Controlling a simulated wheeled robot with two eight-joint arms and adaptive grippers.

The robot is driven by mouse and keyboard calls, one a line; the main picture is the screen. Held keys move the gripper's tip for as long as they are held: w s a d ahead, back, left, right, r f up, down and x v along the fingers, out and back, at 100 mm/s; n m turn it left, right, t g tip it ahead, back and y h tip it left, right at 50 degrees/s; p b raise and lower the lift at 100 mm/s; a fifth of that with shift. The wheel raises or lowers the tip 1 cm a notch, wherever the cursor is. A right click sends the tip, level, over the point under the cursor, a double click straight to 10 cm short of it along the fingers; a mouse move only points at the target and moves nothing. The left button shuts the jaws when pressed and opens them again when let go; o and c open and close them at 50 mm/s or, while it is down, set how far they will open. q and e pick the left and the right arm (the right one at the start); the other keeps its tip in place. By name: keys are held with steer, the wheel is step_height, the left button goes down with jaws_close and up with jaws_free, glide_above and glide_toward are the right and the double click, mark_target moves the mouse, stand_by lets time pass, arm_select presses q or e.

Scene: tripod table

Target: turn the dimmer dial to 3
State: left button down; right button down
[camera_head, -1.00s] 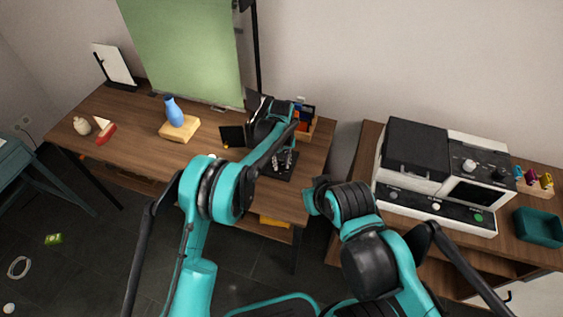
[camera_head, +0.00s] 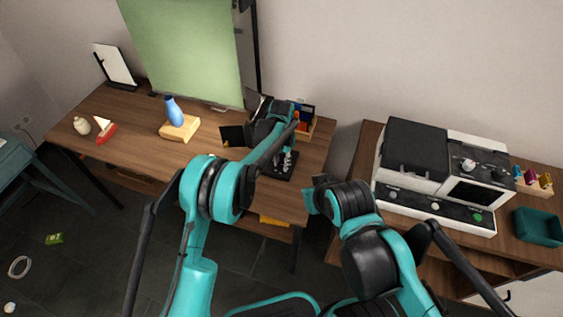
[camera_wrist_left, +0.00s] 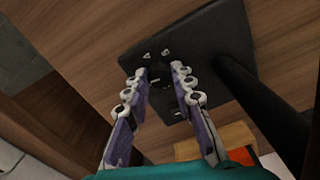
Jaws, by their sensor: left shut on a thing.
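A black plate (camera_wrist_left: 222,50) with small white marks lies on the wooden table and fills the upper middle of the left wrist view. A dark dial (camera_wrist_left: 160,73) on it sits between the fingertips of my left gripper (camera_wrist_left: 159,78). The left gripper is shut on the dial, one finger on each side. The fingers cover much of the dial, and I cannot read its setting. In the head view the left gripper (camera_head: 285,160) is over the black plate (camera_head: 274,174) near the table's right end. My right gripper's fingers are not visible.
A wooden box (camera_head: 308,127) with colourful items stands behind the plate; a thick black post (camera_wrist_left: 268,112) rises beside it. A blue vase (camera_head: 173,112) on a wooden block (camera_head: 179,129) and a toy boat (camera_head: 105,130) stand further left. A white-and-black machine (camera_head: 440,175) is on the right cabinet.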

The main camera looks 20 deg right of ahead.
mark_target(282, 164)
arm_select(q)
steer(key=shift+m, duration=0.3)
stand_by(0.4)
steer(key=c, duration=1.3)
jaws_free()
steer(key=shift+r, duration=0.1)
step_height(282, 164, up, 12)
steer(key=shift+f, duration=0.1)
